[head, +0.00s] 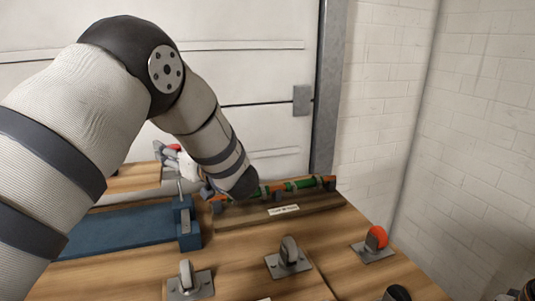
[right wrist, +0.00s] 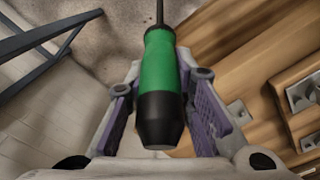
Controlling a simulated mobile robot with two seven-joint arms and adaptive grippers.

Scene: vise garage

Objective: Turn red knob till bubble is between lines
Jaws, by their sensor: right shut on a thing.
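The red knob (head: 376,238) stands on a small metal plate at the right of the bench, with no gripper at it. The level (head: 303,184), green with orange parts, lies along a wooden block at the back. My left forearm hides part of it, and the bubble and lines are too small to make out. My left gripper (head: 207,190) is mostly hidden by its wrist, near the level's left end; its opening cannot be told. My right gripper (right wrist: 160,112) is shut on a green and black screwdriver handle (right wrist: 160,75), whose shaft points away from the gripper.
Two grey knobs on metal plates (head: 289,253) (head: 187,280) stand at the front of the bench. A blue vise (head: 120,232) is at the left. A white garage door and a brick wall (head: 480,130) stand behind. Bare wood lies between the knobs.

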